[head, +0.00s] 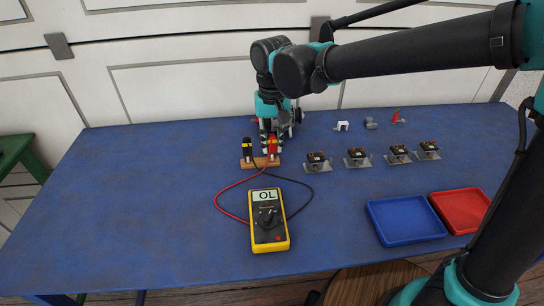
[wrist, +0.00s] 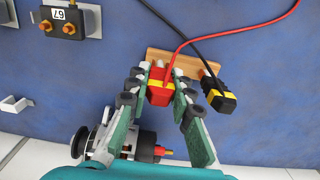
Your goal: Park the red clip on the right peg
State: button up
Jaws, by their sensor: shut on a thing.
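My gripper (wrist: 160,82) is shut on the red clip (wrist: 159,88), a red body with a yellow band. In the head view the red clip (head: 272,146) is upright at the right end of the wooden peg board (head: 261,163). The right peg is hidden by the clip and fingers, and I cannot tell whether the clip is seated on it. The black clip (head: 247,147) with a yellow band stands at the board's left end; in the wrist view it (wrist: 215,93) is on the right. A red lead (wrist: 230,30) runs from the red clip.
The yellow multimeter (head: 269,220) reads OL in front of the board. Several brown-and-black parts on metal plates (head: 357,158) lie to the right. A blue tray (head: 405,221) and a red tray (head: 460,210) are front right. An alternator (wrist: 132,143) is close behind my gripper. The table's left is clear.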

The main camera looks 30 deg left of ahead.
jog(key=o, duration=0.9)
jog(key=shift+r, duration=4.25)
